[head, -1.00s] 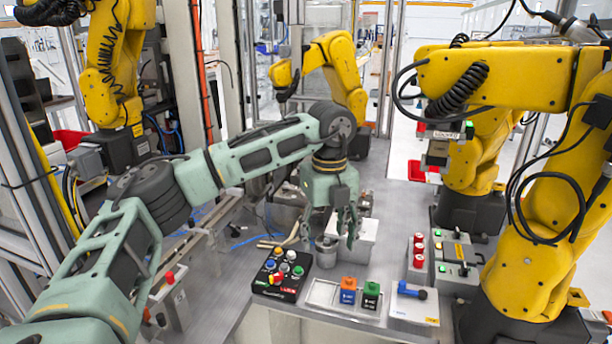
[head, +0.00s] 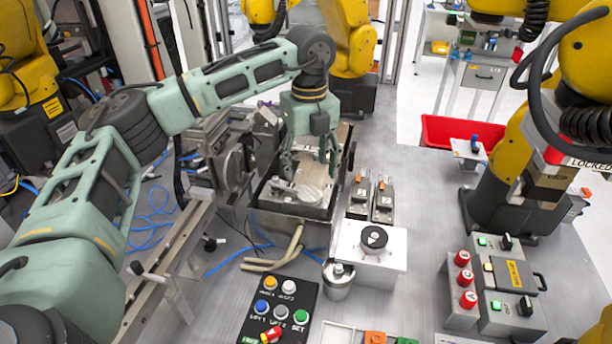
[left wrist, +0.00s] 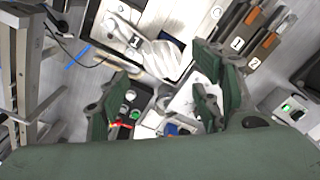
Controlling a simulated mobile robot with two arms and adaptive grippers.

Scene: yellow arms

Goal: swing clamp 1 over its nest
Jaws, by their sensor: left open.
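My left gripper (head: 312,160) is open, pointing down over a dark-framed metal fixture (head: 260,203) in the head view. A pale metal piece (head: 312,181) lies in the fixture below the fingers, and I see no grip on it. In the left wrist view the spread fingers of the left gripper (left wrist: 160,105) have nothing between them. There a pale metal piece (left wrist: 163,60) carries a label 1 at one end, probably clamp 1. The fingers partly hide the fixture, so I cannot tell the clamp arm from its nest. My right gripper is not in view.
Two orange-tipped units (head: 358,196) stand right of the fixture, labelled 1 and 2 in the wrist view. In front are a white box with a black knob (head: 373,239), a metal cup (head: 338,280) and a button panel (head: 280,312). Yellow arms stand behind and right.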

